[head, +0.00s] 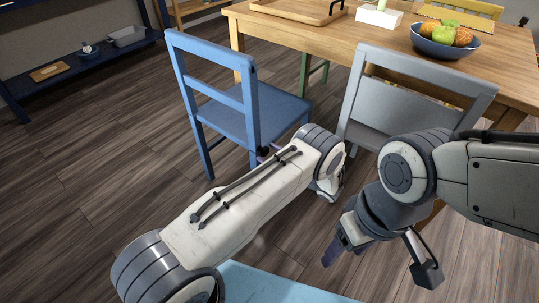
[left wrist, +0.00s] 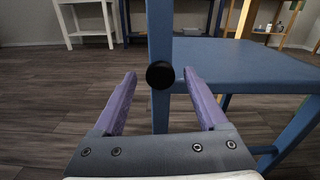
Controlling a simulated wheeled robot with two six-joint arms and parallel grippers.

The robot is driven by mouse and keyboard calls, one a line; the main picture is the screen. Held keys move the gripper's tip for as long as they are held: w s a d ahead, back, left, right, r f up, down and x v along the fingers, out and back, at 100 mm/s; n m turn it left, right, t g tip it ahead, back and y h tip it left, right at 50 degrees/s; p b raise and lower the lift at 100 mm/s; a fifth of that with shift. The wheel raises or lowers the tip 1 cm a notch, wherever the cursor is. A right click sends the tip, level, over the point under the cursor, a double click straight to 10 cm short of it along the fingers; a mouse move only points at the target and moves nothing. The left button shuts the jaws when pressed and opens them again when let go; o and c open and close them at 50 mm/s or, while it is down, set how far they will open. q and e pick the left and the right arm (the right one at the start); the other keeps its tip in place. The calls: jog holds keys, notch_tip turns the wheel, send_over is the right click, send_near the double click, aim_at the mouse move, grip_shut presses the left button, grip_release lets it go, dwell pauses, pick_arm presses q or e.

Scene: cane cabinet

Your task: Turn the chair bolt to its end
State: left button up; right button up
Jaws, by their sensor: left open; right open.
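The blue chair (head: 248,108) stands left of centre in the head view. In the left wrist view the chair bolt (left wrist: 160,75) is a round black knob on the blue upright post (left wrist: 160,30), near seat height. My left gripper (left wrist: 159,80) is open, with its two purple fingers on either side of the knob and a visible gap to each. Whether the fingertips reach the knob's depth is unclear. In the head view my left gripper (head: 264,154) is mostly hidden behind my arm. My right gripper (head: 380,262) is open and empty at the lower right, over the floor.
A grey chair (head: 405,88) stands to the right at the wooden table (head: 340,38), which holds a fruit bowl (head: 444,48) and a tray (head: 292,8). A dark blue shelf (head: 75,65) is at the far left. The wooden floor left of the blue chair is clear.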

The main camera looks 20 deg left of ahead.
pick_arm(q)
jog(key=shift+w+a, duration=0.15)
jog(key=shift+a, duration=0.25)
grip_shut()
